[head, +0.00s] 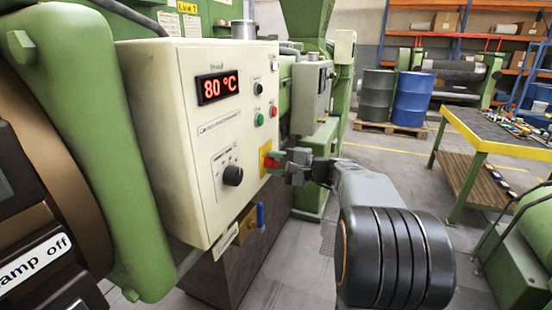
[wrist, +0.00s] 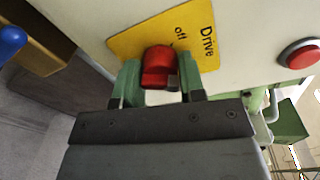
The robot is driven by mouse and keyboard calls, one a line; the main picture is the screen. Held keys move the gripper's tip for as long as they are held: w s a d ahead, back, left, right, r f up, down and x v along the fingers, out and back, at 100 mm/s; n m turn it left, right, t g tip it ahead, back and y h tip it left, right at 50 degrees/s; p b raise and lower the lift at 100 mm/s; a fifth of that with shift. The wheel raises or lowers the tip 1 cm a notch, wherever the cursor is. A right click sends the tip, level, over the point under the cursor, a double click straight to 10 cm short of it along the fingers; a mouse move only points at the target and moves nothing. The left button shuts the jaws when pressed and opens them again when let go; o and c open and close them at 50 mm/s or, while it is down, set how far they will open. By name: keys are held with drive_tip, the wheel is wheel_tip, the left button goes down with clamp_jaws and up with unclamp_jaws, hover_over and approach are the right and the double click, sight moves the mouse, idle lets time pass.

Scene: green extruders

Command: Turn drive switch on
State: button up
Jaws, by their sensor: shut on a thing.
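The drive switch is a red knob (wrist: 158,62) on a yellow plate (wrist: 205,38) marked "Drive" and "off" in the wrist view. In the head view the yellow plate (head: 264,157) sits at the lower right edge of the cream control box (head: 185,130). My gripper (head: 279,164) is at the switch, and its two green fingers (wrist: 166,82) are on either side of the red knob, shut on it. The knob's lower part is partly hidden between the fingers. I cannot tell exactly which mark the knob points to.
The box bears a red "80 °C" display (head: 217,86), a black dial (head: 232,175) and small green (head: 260,120) and red (head: 273,111) buttons. A blue-handled valve (head: 260,214) is below. Green machinery stands left and behind. A yellow-edged workbench (head: 470,135) is at right, with open floor between.

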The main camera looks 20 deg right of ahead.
drive_tip(key=shift+r+m+p, duration=0.25)
drive_tip(key=shift+m+p, duration=0.2)
drive_tip(key=shift+m, duration=0.35)
drive_tip(key=o, duration=0.6)
drive_tip(key=shift+c, duration=0.2)
drive_tip(key=o, duration=0.3)
drive_tip(key=shift+f, duration=0.15)
drive_tip(key=shift+o, duration=0.2)
drive_tip(key=f+v, duration=0.1)
drive_tip(key=v, duration=1.2)
drive_tip(key=shift+s+d+r, duration=0.25)
drive_tip(key=shift+d+r, duration=0.1)
drive_tip(key=shift+r, duration=0.1)
drive_tip(key=shift+w, duration=0.1)
